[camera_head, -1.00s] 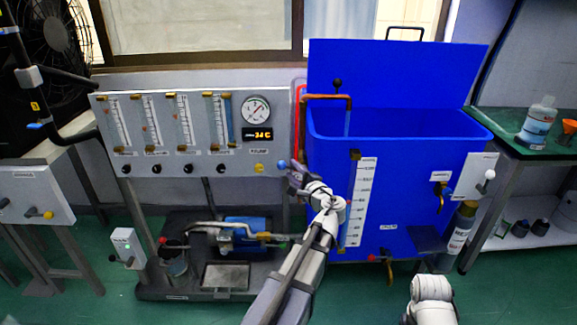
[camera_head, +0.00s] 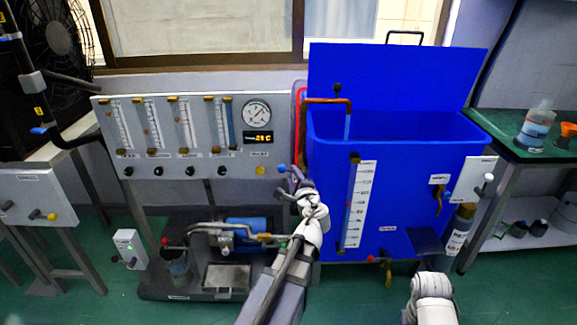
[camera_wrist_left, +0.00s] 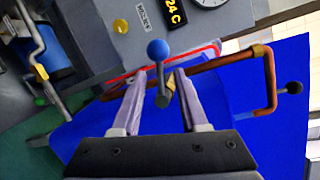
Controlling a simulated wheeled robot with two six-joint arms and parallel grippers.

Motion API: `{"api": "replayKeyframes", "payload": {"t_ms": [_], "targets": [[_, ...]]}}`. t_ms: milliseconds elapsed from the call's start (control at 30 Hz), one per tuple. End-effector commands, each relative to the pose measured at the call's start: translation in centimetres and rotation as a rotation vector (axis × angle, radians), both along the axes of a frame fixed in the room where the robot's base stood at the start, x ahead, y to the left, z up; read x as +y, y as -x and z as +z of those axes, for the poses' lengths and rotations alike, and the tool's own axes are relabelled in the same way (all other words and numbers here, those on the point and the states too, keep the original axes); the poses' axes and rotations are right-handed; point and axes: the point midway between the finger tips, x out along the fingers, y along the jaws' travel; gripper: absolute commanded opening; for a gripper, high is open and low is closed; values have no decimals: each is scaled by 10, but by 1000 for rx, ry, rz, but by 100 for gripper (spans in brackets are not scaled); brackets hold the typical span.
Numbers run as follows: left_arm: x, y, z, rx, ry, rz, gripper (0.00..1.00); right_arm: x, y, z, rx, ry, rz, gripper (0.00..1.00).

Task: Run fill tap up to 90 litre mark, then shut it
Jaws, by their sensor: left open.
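The blue tank (camera_head: 450,135) stands right of centre with its lid up. A copper fill pipe (camera_head: 328,100) bends over its rim, and a pale blue stream (camera_head: 347,126) shows below the outlet. The white litre scale (camera_head: 361,205) and sight tube (camera_head: 351,200) are on the tank front; the numbers and level are too small to read. A blue-knobbed tap lever (camera_head: 282,168) also shows in the left wrist view (camera_wrist_left: 158,50). My left gripper (camera_head: 295,178) is open, its fingers on either side of the lever in the left wrist view (camera_wrist_left: 165,80).
The flowmeter panel (camera_head: 110,166) with a dial gauge (camera_head: 256,113) is to the left. A pump bench (camera_head: 200,287) stands below it. A green side table (camera_head: 500,126) with a bottle (camera_head: 537,125) is at the right.

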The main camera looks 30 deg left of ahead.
Motion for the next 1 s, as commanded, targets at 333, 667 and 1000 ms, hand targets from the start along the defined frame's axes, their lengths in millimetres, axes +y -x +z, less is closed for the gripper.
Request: {"api": "replayKeyframes", "payload": {"t_ms": [333,667,1000], "targets": [[16,-17,-4,0,0,3,44,0,0,-4,0,0,0,50],[50,-52,-11,0,1,5,44,0,0,-11,-1,2,1,50],[55,-56,-11,0,-1,2,44,0,0,-11,-1,2,1,50]]}}
